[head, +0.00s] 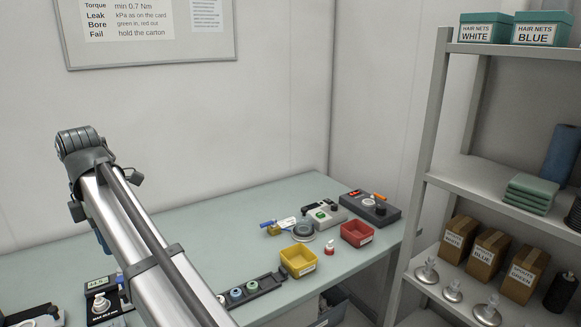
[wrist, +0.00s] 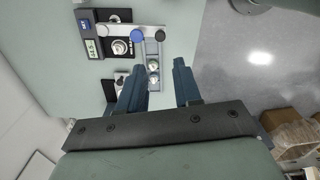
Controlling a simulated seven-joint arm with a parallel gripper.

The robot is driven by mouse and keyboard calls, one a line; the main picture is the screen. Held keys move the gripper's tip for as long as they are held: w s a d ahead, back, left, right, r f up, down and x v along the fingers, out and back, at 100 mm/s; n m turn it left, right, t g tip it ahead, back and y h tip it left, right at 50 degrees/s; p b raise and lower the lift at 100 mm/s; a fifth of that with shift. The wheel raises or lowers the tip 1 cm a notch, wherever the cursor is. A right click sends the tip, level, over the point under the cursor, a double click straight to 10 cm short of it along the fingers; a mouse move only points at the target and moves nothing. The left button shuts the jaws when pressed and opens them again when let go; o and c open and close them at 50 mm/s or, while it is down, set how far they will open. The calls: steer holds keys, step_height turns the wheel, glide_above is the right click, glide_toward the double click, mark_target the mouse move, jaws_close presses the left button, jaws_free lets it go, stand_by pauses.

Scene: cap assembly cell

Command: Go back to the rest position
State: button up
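My gripper (wrist: 160,68) shows in the wrist view with its two blue-grey fingers apart. No object shows held between them. It points over the edge of the pale green bench (wrist: 55,70). Below and beyond the fingers are a device with a green display (wrist: 90,48) and a narrow grey tray (wrist: 153,62) with small silver parts. In the head view the silver arm link is mine and crosses the left of the picture.
The bench (head: 190,222) carries a yellow bin (head: 298,261), a red bin (head: 357,233), a dark rack (head: 263,287) with coloured caps and a device with a green display (head: 100,300). A shelf unit (head: 434,130) stands at the right. Air above the bench's middle looks clear.

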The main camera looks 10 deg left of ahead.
steer(key=w+d+f+m+g, duration=0.1)
steer(key=w+d+f+m, duration=0.2)
steer(key=d+f+m, duration=1.45)
steer(key=w+d+f+m+g, duration=0.2)
steer(key=d+f+m, duration=0.2)
steer(key=d+f, duration=2.55)
steer(key=s+d+f+m+g, duration=0.1)
steer(key=s+d+f, duration=0.25)
steer(key=f, duration=0.25)
steer(key=s+d+f+m, duration=0.2)
steer(key=d+f, duration=0.2)
steer(key=f, duration=0.1)
steer(key=s+d+f+m+g, duration=0.1)
steer(key=s+d+f, duration=0.25)
steer(key=f, duration=0.25)
steer(key=s+d+f+m+g, duration=0.1)
steer(key=s+d+f+m, duration=0.1)
steer(key=s+d+f, duration=0.2)
steer(key=s+d+f+m, duration=0.2)
steer(key=s+d+f, duration=0.2)
steer(key=s, duration=0.5)
steer(key=shift+s+f+g, duration=0.15)
steer(key=shift+f+g, duration=0.25)
steer(key=shift+f, duration=0.05)
